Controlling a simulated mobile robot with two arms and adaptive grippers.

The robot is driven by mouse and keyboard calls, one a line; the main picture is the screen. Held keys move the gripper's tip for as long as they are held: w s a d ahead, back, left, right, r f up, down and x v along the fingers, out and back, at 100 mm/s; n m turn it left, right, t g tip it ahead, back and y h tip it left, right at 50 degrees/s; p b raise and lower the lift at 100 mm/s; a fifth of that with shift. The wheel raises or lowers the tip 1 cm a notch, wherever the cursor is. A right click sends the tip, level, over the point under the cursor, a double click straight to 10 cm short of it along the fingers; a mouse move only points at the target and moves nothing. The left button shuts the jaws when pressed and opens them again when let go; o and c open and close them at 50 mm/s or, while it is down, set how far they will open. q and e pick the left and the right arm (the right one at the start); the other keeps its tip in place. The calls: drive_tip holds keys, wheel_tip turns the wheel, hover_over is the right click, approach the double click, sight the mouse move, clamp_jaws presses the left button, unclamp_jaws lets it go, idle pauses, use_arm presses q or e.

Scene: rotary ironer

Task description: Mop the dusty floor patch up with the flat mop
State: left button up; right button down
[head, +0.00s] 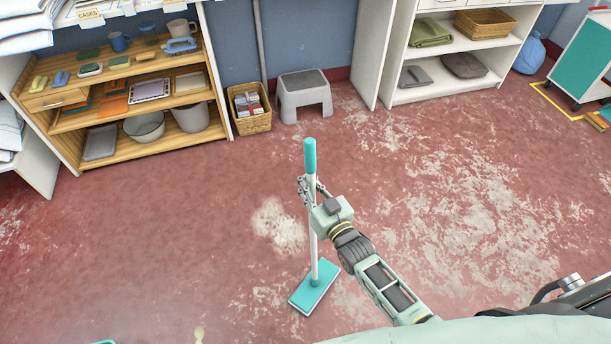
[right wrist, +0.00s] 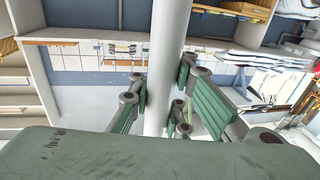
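The flat mop has a teal grip, a white pole and a flat teal head (head: 316,288). It stands almost upright, its head on or just above the red floor. My right gripper (head: 309,190) is shut around the upper pole. In the right wrist view the fingers (right wrist: 160,105) sit on both sides of the white pole (right wrist: 166,50). The dusty patch (head: 279,226) is a pale beige blotch on the floor, left of the pole and up-left of the mop head, apart from it. My left gripper is not in view.
A step stool (head: 305,97) and a wicker basket (head: 249,110) stand by the back wall. A wooden shelf (head: 140,130) is at left, a white shelf (head: 400,95) at right. Pale worn areas (head: 470,220) mark the floor at right. The floor around the patch is clear.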

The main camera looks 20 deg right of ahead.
drive_tip(key=shift+s+a+p, duration=0.6)
drive_tip(key=shift+s+a, duration=1)
drive_tip(key=shift+a, duration=1.1)
drive_tip(key=d+b+x, duration=0.2)
drive_tip(key=b+x, duration=0.2)
drive_tip(key=x, duration=0.6)
drive_tip(key=shift+w, duration=0.2)
